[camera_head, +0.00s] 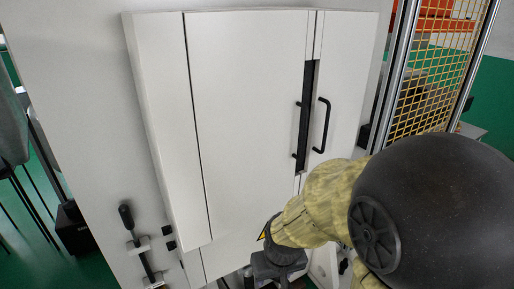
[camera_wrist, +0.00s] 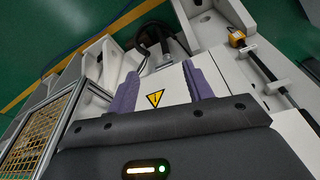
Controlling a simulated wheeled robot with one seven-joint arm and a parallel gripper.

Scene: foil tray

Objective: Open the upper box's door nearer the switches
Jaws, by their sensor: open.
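The white upper box (camera_head: 240,60) fills the middle of the head view, and its front panels look closed. A wide door panel (camera_head: 250,120) and a narrower right door (camera_head: 345,85) meet at a seam. Black bar handles stand on either side of it, one on the right door (camera_head: 322,125) and one on the wide door's edge (camera_head: 298,130). Small black squares (camera_head: 168,229) at the lower left may be switches. My gripper (camera_head: 275,268) is below the handles, apart from them. Its purple fingers (camera_wrist: 160,85) are spread and empty in the wrist view.
A black lever (camera_head: 126,217) on white brackets sticks out at the lower left. A metal-framed yellow mesh fence (camera_head: 440,80) stands right of the box. A white surface with a yellow warning triangle (camera_wrist: 155,98) lies beyond my fingers. Green floor (camera_wrist: 60,25) shows behind.

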